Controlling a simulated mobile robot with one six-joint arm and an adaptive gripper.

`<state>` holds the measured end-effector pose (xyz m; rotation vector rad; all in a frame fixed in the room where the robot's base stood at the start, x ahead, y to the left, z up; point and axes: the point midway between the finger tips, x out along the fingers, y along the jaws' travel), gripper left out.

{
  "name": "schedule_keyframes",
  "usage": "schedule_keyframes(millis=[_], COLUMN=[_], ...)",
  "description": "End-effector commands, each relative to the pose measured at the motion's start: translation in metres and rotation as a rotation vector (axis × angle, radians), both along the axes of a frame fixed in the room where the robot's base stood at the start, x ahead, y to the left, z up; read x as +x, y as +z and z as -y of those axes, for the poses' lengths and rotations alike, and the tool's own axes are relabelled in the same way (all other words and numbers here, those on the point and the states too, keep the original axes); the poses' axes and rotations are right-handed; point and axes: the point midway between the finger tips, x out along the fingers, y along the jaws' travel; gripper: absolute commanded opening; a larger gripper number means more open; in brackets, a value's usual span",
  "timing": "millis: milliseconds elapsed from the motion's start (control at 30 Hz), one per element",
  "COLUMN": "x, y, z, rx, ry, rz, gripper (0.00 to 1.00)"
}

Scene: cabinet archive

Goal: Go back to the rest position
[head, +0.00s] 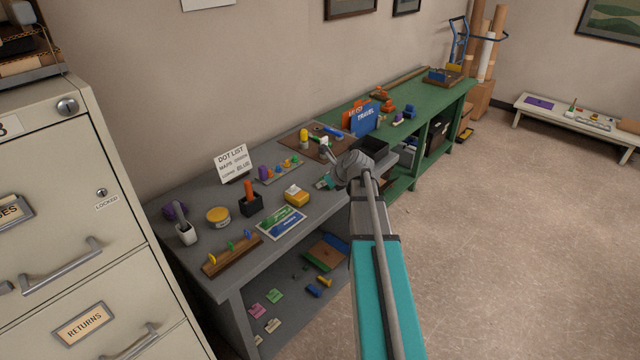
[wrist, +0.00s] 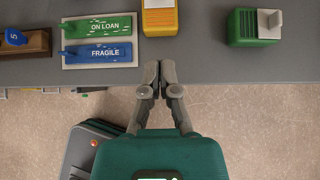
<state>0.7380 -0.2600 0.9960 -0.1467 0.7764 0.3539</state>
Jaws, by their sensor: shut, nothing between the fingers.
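My gripper (wrist: 158,68) shows in the wrist view. Its two grey fingers are together at the tips with nothing between them. The fingertips appear over the front edge of the grey table (wrist: 215,72), with floor below the rest of the gripper. In the head view my arm reaches up from the bottom to the table's right part, and I cannot make out the fingers there.
Near the fingers are a yellow box (wrist: 159,20), a green box (wrist: 252,28) and a plate with ON LOAN and FRAGILE tags (wrist: 99,40). A filing cabinet (head: 70,150) stands left, a green bench (head: 430,115) beyond. Floor at right is clear.

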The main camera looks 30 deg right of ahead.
Motion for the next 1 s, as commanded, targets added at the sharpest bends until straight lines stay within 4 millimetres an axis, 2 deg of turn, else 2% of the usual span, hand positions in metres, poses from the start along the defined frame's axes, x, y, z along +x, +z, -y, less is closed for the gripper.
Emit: schedule_keyframes(millis=[567, 767, 1000], x=[-0.001, -0.008, -0.03], y=[-0.001, -0.007, -0.019], z=[-0.006, -0.03, -0.082], rx=[-0.016, -0.114, -0.341], ry=[0.025, 0.156, 0.489], rz=[-0.001, -0.005, -0.009], gripper=[0.0, 0.0, 0.0])
